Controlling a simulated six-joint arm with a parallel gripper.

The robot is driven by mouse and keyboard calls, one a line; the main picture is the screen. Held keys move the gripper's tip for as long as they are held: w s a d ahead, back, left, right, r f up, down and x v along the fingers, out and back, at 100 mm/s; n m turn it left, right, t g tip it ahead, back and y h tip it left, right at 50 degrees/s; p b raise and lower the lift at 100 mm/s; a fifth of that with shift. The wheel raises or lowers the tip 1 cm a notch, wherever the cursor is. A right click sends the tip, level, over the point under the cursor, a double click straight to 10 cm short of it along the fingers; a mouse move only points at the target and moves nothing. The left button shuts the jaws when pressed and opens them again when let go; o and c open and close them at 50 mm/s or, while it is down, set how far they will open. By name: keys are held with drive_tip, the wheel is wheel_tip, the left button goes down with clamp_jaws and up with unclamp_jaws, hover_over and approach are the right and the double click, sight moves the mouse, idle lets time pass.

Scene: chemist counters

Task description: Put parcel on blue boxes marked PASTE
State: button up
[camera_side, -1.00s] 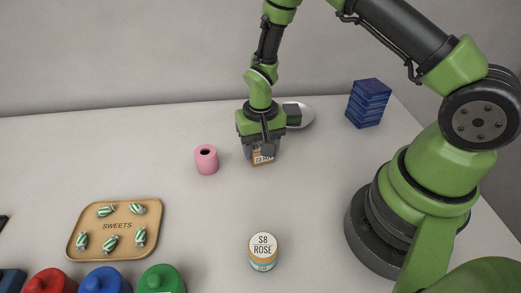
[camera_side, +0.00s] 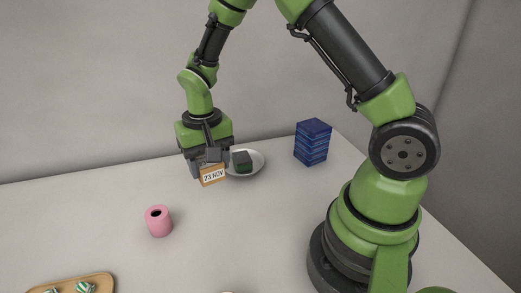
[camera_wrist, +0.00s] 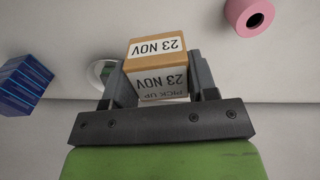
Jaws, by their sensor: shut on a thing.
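The parcel is a small brown box (camera_side: 212,175) with a white label reading 23 NOV. My gripper (camera_side: 206,165) is shut on it and holds it up, apparently above the counter. In the wrist view the parcel (camera_wrist: 158,68) sits between the two fingers, with PICK UP also printed on a face. The blue boxes (camera_side: 312,142) form a neat stack at the back right of the counter, to the right of my gripper. In the wrist view the stack (camera_wrist: 22,85) is at the left edge. The PASTE marking cannot be read.
A white dish (camera_side: 257,163) with a dark green block (camera_side: 242,162) lies between my gripper and the stack. A pink cylinder (camera_side: 158,222) with a hole stands in front. A sweets tray (camera_side: 100,279) shows at the lower left. The middle counter is clear.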

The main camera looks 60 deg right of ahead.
drive_tip(key=d+r+m, duration=0.3)
drive_tip(key=d+m, duration=0.3)
drive_tip(key=d, duration=0.3)
drive_tip(key=m, duration=1.4)
approach(314, 125)
drive_tip(key=shift+d+f+m, duration=0.1)
drive_tip(key=shift+f+m, duration=0.2)
drive_tip(key=shift+f, duration=2.7)
drive_tip(key=shift+f, duration=0.2)
drive_tip(key=o, duration=0.9)
drive_tip(key=shift+o, duration=0.2)
drive_tip(key=shift+r, duration=0.15)
